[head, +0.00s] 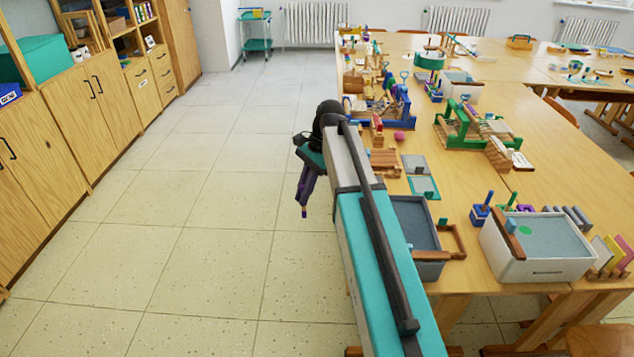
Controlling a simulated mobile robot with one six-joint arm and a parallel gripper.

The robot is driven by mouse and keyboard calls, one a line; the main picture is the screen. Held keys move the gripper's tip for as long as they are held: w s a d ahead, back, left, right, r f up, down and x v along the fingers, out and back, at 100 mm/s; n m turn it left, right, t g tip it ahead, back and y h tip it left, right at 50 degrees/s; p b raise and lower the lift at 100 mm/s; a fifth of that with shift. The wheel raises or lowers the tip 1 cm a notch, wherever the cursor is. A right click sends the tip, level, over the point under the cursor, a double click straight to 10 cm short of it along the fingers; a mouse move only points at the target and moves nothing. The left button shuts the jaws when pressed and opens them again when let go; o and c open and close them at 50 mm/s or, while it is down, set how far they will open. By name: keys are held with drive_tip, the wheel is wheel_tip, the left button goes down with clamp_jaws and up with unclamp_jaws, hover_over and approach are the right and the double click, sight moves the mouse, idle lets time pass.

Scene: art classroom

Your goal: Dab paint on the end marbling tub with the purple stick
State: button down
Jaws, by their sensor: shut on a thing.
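My gripper (309,170) hangs over the floor just left of the table, pointing down. It is shut on the purple stick (304,212), whose purple end shows below the fingers. The white marbling tub (540,271) stands at the table's near right, holding grey-blue liquid with a green spot on it. A grey tub (430,270) stands left of it, partly hidden behind my arm. I cannot tell which tub is the end one. A blue pot with a blue stick (484,212), a green stick (512,202) and a purple pot (525,208) stand behind the white tub.
Coloured boards (615,256) stand right of the white tub. A green and wood press (478,130) and many tools crowd the table farther back. Wooden cabinets (95,110) line the left wall. The floor between is clear.

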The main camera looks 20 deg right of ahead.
drive_tip(key=shift+s+a+n+g, duration=0.35)
drive_tip(key=shift+s+n, duration=0.3)
drive_tip(key=shift+n, duration=0.45)
drive_tip(key=shift+s+a+n+g, duration=0.1)
drive_tip(key=shift+s+n+g, duration=0.45)
drive_tip(key=shift+n, duration=0.55)
drive_tip(key=shift+s+a, duration=0.1)
